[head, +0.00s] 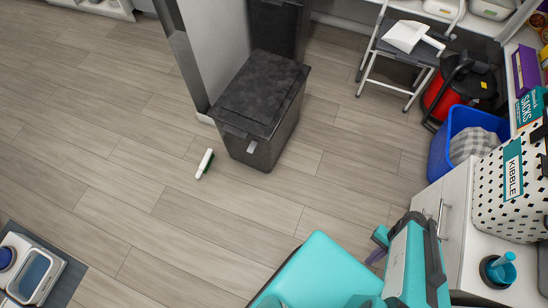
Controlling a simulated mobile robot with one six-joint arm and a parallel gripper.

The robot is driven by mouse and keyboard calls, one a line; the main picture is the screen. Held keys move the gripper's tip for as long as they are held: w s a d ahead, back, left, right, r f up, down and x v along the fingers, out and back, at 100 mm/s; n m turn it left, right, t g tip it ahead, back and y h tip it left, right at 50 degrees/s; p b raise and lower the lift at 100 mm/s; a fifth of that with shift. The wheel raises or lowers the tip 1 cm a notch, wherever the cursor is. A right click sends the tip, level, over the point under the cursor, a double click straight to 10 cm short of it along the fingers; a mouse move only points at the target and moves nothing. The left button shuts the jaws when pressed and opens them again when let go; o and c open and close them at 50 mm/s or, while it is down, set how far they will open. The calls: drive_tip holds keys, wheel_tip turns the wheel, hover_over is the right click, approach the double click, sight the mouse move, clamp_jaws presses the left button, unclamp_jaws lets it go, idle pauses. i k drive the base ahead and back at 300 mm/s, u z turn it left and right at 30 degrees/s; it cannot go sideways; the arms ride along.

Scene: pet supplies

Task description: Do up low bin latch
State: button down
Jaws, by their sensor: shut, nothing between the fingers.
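The low bin (262,98) is a dark grey, lidded box standing on the floor in the upper middle of the head view. Its lid (262,82) looks down on the box. A small pale latch piece (252,147) shows on the front face below the lid's edge; it is too small to tell if it is fastened. My gripper (379,245), with purplish fingers beside my teal arm, is at the lower right. It is shut and empty, well apart from the bin.
A taller dark bin (280,25) stands behind. A blue tub (462,130), a red vacuum (450,92) and a step stool (402,65) are at right. Open floor lies in front.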

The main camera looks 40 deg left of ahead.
sight(252, 147)
drive_tip(key=z, duration=0.15)
drive_tip(key=k, duration=0.25)
drive_tip(key=u, duration=3.85)
drive_tip(key=i, duration=0.3)
drive_tip(key=z, duration=0.55)
